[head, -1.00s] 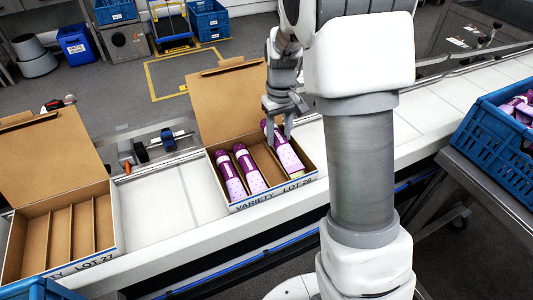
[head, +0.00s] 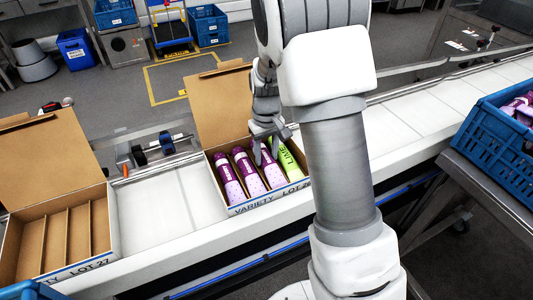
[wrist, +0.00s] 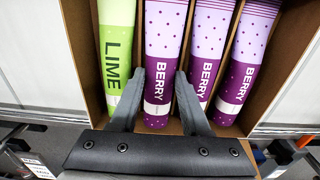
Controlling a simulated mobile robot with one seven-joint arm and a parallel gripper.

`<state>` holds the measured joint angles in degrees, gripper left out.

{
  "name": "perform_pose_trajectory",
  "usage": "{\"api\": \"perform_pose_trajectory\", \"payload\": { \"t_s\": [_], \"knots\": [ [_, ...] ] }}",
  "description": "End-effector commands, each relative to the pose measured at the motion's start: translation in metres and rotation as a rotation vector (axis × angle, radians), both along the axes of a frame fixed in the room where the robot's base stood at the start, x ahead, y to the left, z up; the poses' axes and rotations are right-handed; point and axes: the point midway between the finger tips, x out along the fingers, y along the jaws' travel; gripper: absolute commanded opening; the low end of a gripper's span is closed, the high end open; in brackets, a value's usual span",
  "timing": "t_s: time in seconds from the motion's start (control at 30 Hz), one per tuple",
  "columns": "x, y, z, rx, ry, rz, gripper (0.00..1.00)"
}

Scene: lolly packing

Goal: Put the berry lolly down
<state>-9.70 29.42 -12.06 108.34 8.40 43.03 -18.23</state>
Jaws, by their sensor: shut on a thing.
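My gripper (head: 265,150) is over the open VARIETY carton (head: 240,211). It is shut on a purple berry lolly (head: 274,176), which lies in the third compartment from the left, low between the dividers. In the wrist view my fingers (wrist: 160,78) straddle this lolly (wrist: 166,45) at its dark printed end. A green lime lolly (head: 291,164) lies in the compartment to its right; it is on the left in the wrist view (wrist: 116,45). Two more berry lollies, (head: 229,183) and (head: 250,175), fill the compartments to its left. Whether the held lolly touches the carton floor cannot be told.
An empty divided carton (head: 109,240), LOT 27, stands open at the left on the white conveyor (head: 155,205). A blue crate (head: 497,135) with purple lollies is at the right. The VARIETY carton's raised lid (head: 215,105) stands behind my gripper.

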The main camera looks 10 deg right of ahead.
Motion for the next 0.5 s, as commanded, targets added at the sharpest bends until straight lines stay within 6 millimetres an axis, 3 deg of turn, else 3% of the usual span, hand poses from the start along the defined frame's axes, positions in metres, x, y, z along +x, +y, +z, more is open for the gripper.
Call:
{"api": "perform_pose_trajectory", "payload": {
  "t_s": [0.37, 0.4, 0.43, 0.5],
  "knots": [
    [-0.0001, 0.0, -0.0087, 0.0, 0.0, 0.0, 0.0],
    [-0.0002, -0.0001, -0.0088, 0.0, 0.001, 0.0, 0.54],
    [-0.0003, -0.0001, -0.0088, 0.0, 0.001, 0.0, 0.59],
    [-0.0003, -0.0001, -0.0088, 0.0, 0.001, 0.0, 0.59]
  ]
}}
